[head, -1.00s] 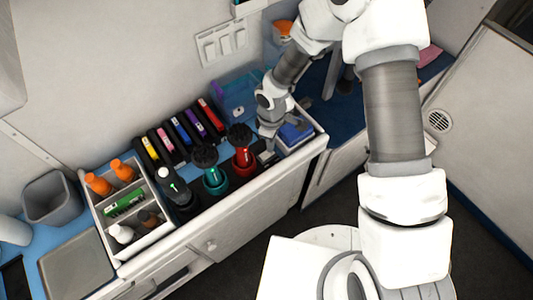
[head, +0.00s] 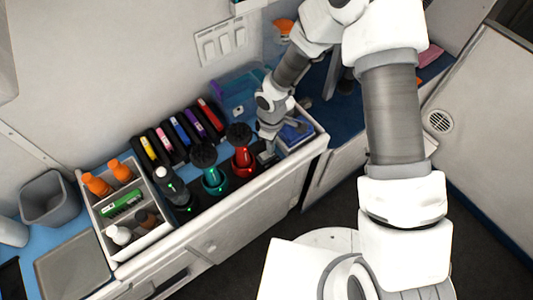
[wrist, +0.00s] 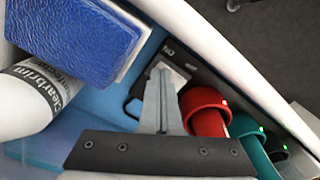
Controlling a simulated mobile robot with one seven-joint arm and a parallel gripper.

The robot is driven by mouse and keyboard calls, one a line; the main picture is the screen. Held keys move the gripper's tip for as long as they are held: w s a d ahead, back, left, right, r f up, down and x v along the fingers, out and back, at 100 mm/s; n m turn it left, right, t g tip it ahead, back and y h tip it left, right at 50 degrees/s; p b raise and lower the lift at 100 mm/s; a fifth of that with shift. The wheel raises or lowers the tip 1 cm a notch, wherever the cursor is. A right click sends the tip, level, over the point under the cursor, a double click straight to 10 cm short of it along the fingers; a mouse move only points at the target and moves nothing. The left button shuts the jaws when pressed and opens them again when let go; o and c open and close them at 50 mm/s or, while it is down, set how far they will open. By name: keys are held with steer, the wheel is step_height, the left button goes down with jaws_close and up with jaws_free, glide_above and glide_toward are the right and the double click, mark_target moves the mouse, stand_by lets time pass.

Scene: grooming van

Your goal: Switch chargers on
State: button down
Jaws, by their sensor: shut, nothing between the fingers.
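Three clippers stand in a row of chargers along the counter's front: a dark one (head: 171,187), a teal one (head: 213,177) and a red one (head: 243,158). Green lights glow at the charger bases in the head view. The wrist view shows the red clipper (wrist: 205,108), the teal one (wrist: 247,138) and small lights beside them. A black switch panel (wrist: 192,69) with ON and OFF lettering lies right of the red clipper in the head view. My gripper (wrist: 162,70) is shut and empty, its tips over the pale switch, partly hiding it. In the head view my gripper (head: 266,156) points down there.
A blue brush or pad (wrist: 75,35) and a labelled bottle (wrist: 38,95) are close beside my gripper. Colored cartridges (head: 182,132) stand behind the clippers. A divided bottle caddy (head: 133,214) is at the left. The counter's raised front lip runs close by.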

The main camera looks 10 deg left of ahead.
steer(key=shift+r, duration=0.1)
step_height(320, 180, up, 7)
steer(key=p, duration=0.4)
stand_by(0.3)
stand_by(0.4)
